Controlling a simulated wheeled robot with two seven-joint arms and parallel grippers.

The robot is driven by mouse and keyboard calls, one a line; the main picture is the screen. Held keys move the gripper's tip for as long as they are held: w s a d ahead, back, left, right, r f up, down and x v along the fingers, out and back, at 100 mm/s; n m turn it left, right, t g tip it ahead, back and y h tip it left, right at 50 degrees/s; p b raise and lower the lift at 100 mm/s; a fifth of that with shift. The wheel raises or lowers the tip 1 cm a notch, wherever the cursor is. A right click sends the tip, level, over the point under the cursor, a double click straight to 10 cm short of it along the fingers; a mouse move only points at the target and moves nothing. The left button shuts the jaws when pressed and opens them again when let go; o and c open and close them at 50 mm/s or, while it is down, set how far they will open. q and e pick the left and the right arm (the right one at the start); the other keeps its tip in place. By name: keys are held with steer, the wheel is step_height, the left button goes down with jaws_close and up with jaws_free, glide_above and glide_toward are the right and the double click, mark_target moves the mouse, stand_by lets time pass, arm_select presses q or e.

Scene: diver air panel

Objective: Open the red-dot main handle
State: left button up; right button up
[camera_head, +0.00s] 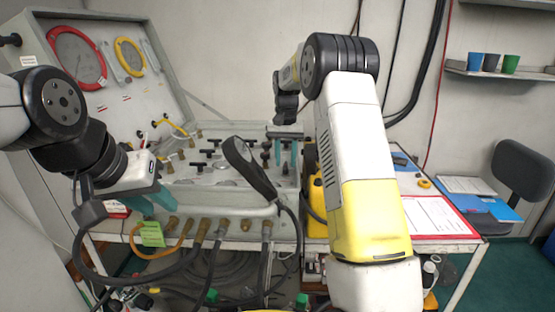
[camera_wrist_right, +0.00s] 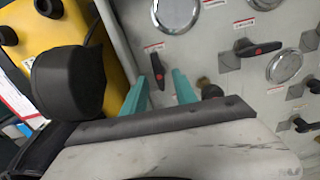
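The grey air panel (camera_head: 215,203) has several black handles on its top face. In the right wrist view, a black handle with a red dot (camera_wrist_right: 157,70) stands ahead of my right gripper (camera_wrist_right: 156,88), in line with the gap between its teal fingers. The fingers are apart and nothing is clearly gripped; contact cannot be told. A second black handle with a red dot (camera_wrist_right: 258,48) lies further right. The labels are too small to read, so which is the main one cannot be told. In the head view, my right gripper (camera_head: 286,152) points down at the panel's right end. My left gripper (camera_head: 152,201) is open and empty at the panel's front left.
Hoses (camera_head: 212,262) hang from the front fittings. A yellow case (camera_head: 316,205) stands right of the panel, close to my right arm. A clipboard (camera_head: 437,216) lies on the table at right.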

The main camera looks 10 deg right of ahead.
mark_target(286, 164)
step_height(286, 164, up, 8)
steer(key=shift+f, duration=0.15)
